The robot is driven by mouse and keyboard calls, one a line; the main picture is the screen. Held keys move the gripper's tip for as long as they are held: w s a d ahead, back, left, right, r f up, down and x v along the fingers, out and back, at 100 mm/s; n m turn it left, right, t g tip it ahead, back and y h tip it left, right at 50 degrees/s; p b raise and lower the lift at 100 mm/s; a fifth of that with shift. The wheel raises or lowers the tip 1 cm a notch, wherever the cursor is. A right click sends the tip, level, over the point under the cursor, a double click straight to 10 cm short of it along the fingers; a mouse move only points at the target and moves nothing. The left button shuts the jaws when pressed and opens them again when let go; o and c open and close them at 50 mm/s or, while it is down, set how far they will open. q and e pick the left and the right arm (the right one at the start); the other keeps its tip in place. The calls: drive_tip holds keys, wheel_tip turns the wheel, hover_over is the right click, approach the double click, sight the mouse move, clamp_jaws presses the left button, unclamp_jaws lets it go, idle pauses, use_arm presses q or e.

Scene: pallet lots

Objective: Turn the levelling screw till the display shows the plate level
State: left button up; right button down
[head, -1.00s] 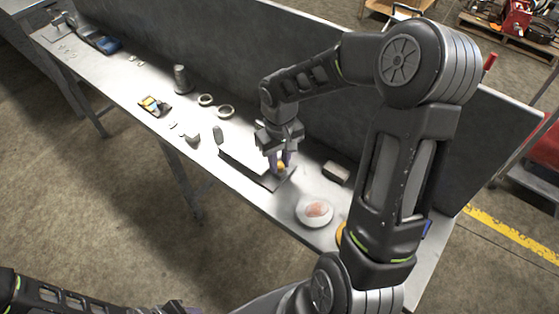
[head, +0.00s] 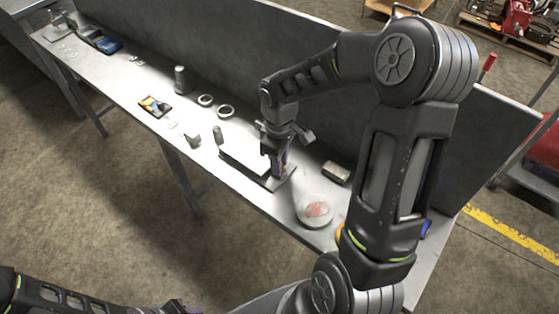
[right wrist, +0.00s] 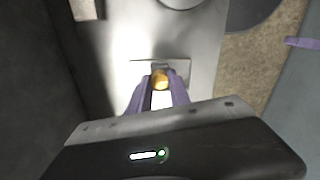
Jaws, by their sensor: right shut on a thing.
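The levelling screw (right wrist: 160,82) has a round yellow-orange head and shows in the right wrist view between two purple fingers. My right gripper (right wrist: 159,94) is shut on it. In the head view my right gripper (head: 279,168) points down at the front right end of the flat plate (head: 243,153), and its fingers hide the screw. The plate lies near the bench's front edge; its tilt cannot be judged. I cannot make out a readable level display. Part of my left gripper (head: 174,307) shows at the bottom edge; its fingertips are not clear.
Two rings (head: 225,111), a dark cylinder (head: 181,79) and a yellow-and-blue item (head: 155,106) lie to the left. A grey panel (head: 215,62) runs along the back.

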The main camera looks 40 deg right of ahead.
idle(0.3)
drive_tip(key=c, duration=1.2)
unclamp_jaws()
drive_tip(key=shift+r, duration=0.1)
wheel_tip(320, 180, up, 8)
drive_tip(key=shift+f+b, duration=0.15)
drive_tip(key=shift+b, duration=0.25)
